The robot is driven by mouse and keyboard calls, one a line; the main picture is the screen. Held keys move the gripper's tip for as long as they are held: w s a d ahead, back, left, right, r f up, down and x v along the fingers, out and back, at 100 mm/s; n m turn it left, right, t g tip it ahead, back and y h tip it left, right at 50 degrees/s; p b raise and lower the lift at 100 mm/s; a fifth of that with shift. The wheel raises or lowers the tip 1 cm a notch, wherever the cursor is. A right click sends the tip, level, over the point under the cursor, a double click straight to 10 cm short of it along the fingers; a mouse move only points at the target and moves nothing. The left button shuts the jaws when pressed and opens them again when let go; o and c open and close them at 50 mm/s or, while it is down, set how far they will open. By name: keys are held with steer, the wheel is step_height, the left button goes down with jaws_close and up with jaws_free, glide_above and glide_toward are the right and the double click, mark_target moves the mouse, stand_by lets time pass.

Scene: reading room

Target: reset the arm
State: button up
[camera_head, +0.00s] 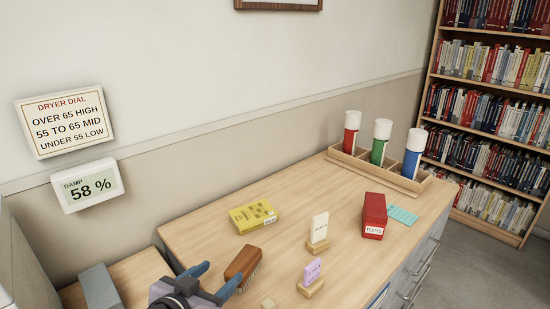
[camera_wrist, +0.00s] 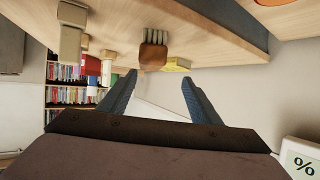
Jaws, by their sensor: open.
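My gripper (camera_head: 222,271) is at the lower left of the head view, by the front left part of the wooden desktop (camera_head: 290,215). Its two blue fingers are spread apart with nothing between them. In the wrist view the open fingers (camera_wrist: 159,80) point toward a brown wooden brush (camera_wrist: 153,55), which lies beyond the fingertips. The brush also shows in the head view (camera_head: 243,262), just past the fingers. I cannot tell the exact gap between them.
A rack (camera_head: 405,182) holds red, green and blue tubes. A damp display (camera_head: 86,186) reads 58 %.

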steer(key=w+a+r+n+g+y+p, duration=0.25)
steer(key=w+a+n+y+p, duration=0.2)
steer(key=y, duration=0.35)
steer(key=s+d+r+n+g+y+p, duration=0.1)
steer(key=s+d+g+p, duration=0.3)
steer(key=s, duration=0.5)
steer(key=s+d+r+n+g+p, duration=0.1)
steer(key=s+d+g, duration=0.5)
steer(key=s, duration=0.2)
steer(key=s+d+r+n+g+y+p, duration=0.1)
steer(key=s+d+n+g+p, duration=0.15)
steer(key=s+d+g, duration=0.5)
steer(key=w+d+f+m+t+h+b, duration=0.2)
steer(key=d+f+m+t+h+b, duration=0.15)
steer(key=d+f+b, duration=0.55)
steer(key=w+d+f+m+t+h+b, duration=0.25)
steer(key=d+f+t+b, duration=0.35)
steer(key=f, duration=0.5)
step_height(320, 180, up, 18)
steer(key=d+g+p, duration=0.1)
steer(key=g+p, duration=0.1)
steer(key=p, duration=1.8)
steer(key=shift+s+d+r+n, duration=0.25)
steer(key=shift+s+d+n, duration=0.05)
steer(key=shift+d+n, duration=0.1)
